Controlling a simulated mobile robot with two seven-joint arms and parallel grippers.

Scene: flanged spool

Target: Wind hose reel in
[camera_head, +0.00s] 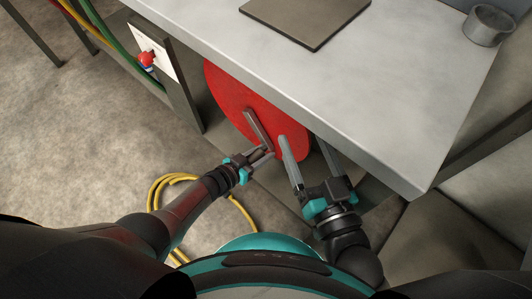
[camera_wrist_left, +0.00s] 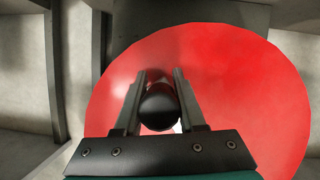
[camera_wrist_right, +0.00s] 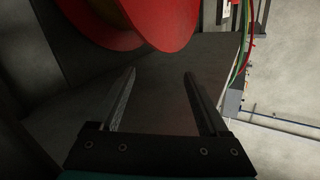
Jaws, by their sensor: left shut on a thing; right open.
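The hose reel is a large red disc (camera_head: 237,92) under the front edge of the workbench. It fills much of the left wrist view (camera_wrist_left: 235,80) and its rim shows at the top of the right wrist view (camera_wrist_right: 165,25). A grey crank arm (camera_head: 258,130) lies across its face. My left gripper (camera_head: 268,152) is shut on the dark round crank knob (camera_wrist_left: 160,107), in front of the disc. My right gripper (camera_head: 302,140) is open and empty at the disc's right edge. A yellow hose (camera_head: 160,185) lies coiled on the floor, partly hidden by my left arm.
The grey workbench (camera_head: 400,90) overhangs the reel. A flat dark plate (camera_head: 300,18) and a metal cup (camera_head: 488,25) are on it. A white panel with a red knob (camera_head: 147,58) and coloured hoses (camera_head: 100,35) are at the left.

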